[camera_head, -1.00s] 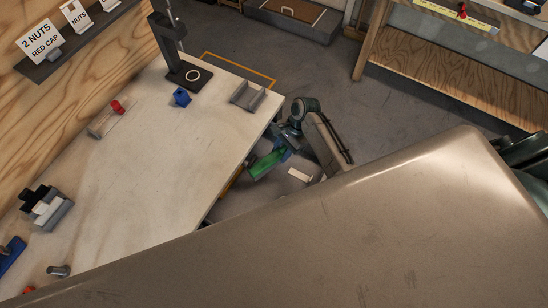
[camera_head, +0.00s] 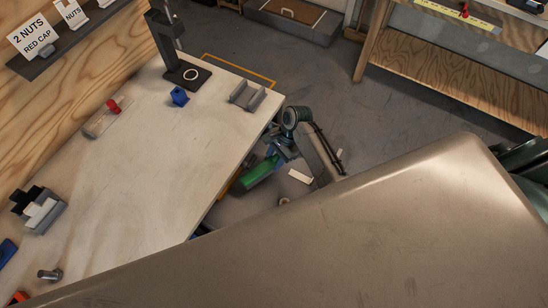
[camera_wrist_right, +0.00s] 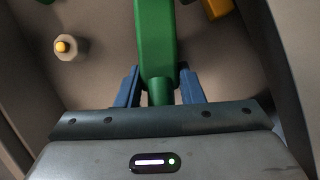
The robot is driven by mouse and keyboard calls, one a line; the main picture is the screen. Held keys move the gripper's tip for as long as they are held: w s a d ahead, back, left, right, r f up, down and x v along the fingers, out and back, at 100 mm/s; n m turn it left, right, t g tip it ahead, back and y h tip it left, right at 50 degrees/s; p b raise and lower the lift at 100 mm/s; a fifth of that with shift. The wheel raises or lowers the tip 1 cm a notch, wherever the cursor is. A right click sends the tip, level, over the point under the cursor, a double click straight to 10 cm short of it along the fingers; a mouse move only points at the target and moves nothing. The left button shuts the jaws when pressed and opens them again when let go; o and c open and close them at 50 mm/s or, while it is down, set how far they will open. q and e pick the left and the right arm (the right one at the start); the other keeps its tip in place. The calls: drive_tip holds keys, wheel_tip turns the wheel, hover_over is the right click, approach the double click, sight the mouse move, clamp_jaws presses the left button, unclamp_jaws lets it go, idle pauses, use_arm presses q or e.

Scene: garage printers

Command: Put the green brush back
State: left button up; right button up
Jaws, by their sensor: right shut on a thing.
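The green brush (camera_head: 262,170) is in my right gripper (camera_head: 275,154), just off the right edge of the workbench in the head view. In the right wrist view, the blue fingers (camera_wrist_right: 159,88) are shut on the narrow part of the brush (camera_wrist_right: 156,40). The brush extends away from the fingers, and its far end is cut off by the top of that picture. Below it is a grey-beige surface; I cannot tell whether the brush touches it. My left gripper is not in view.
The workbench (camera_head: 135,190) has a grey U-shaped holder (camera_head: 248,97), a blue block (camera_head: 179,96), a black stand (camera_head: 187,74) and a clear tray with a red piece (camera_head: 106,118). A white block (camera_head: 299,176) lies near the brush. Much of the bench top is clear.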

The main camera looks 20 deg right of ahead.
drive_tip(key=o, duration=1)
drive_tip(key=b+v, duration=0.2)
drive_tip(key=v, duration=1.1)
drive_tip(key=shift+a+r, duration=0.1)
drive_tip(key=shift+a, duration=0.1)
